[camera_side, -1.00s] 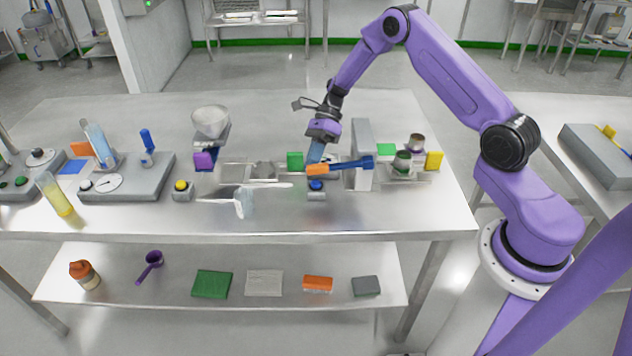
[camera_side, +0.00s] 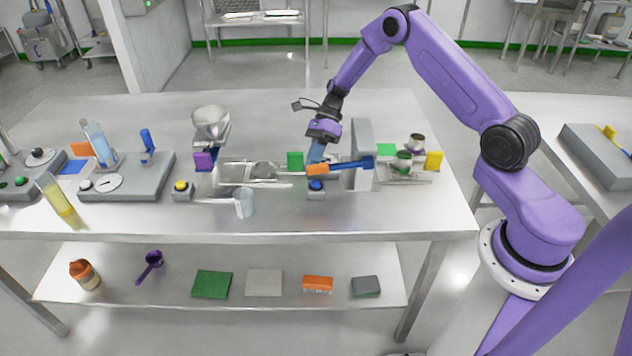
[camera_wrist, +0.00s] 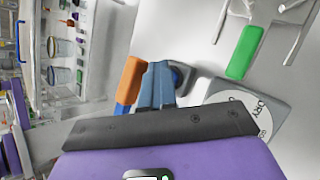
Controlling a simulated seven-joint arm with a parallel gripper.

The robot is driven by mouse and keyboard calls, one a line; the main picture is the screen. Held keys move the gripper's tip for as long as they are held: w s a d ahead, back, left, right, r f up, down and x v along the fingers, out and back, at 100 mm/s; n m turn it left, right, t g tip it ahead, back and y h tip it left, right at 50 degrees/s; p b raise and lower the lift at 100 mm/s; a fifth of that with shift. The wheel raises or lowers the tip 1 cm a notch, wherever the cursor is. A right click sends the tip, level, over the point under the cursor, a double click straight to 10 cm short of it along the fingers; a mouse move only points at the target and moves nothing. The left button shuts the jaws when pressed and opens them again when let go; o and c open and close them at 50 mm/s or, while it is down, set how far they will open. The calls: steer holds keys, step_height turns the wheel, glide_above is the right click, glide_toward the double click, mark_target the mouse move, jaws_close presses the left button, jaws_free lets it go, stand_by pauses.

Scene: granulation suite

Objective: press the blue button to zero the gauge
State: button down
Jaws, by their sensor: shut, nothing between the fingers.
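The blue button (camera_side: 316,185) sits on a small grey box near the front of the table. I cannot tell the gap between tips and button. In the wrist view a round white dial (camera_wrist: 248,108) with lettering is on a grey body beside the fingers; I cannot read its value.
A grey upright block (camera_side: 362,135) stands right of my gripper. A green block (camera_side: 295,160) is close on the left. A clear beaker (camera_side: 244,203) and a yellow button (camera_side: 181,186) are farther left. The table front is mostly clear.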

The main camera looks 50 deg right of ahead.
mark_target(318, 182)
steer(key=shift+s+a+f+g, duration=0.25)
steer(key=shift+s+f, duration=0.05)
steer(key=shift+s, duration=0.3)
steer(key=shift+s+a+f+g, duration=0.2)
steer(key=shift+s+f+g, duration=0.1)
steer(key=shift+s, duration=0.25)
steer(key=shift+s+f, duration=0.65)
steer(key=shift+s, duration=0.15)
steer(key=shift+a, duration=0.1)
steer(key=shift+f, duration=0.25)
steer(key=shift+r, duration=0.1)
steer(key=shift+w+r, duration=0.6)
steer(key=shift+r, duration=0.25)
steer(key=shift+t, duration=0.25)
steer(key=shift+w+d+r, duration=0.1)
steer(key=shift+d+r, duration=0.05)
steer(key=shift+d, duration=0.1)
steer(key=shift+r, duration=2.45)
